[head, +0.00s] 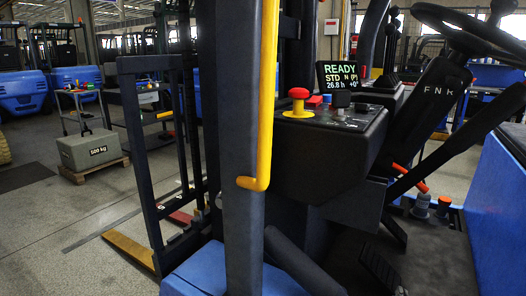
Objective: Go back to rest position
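Neither of my grippers shows in the head view, and no part of my arms can be made out. The view faces the cab of a forklift. A dark upright post (243,120) with a yellow grab bar (267,90) stands close in front. Behind it is a dark console (335,140) with a red mushroom button (298,95) on a yellow base. A lit display (340,75) reads "READY". A steering wheel (470,32) is at the upper right, on a column marked F N R.
A pedal (382,272) sits on the cab floor. An orange-red handle (410,178) is below the console. The mast (140,150) and a yellowish fork (128,250) are at left. A 500 kg block (92,150) rests on a pallet. Open floor (45,225) lies at left.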

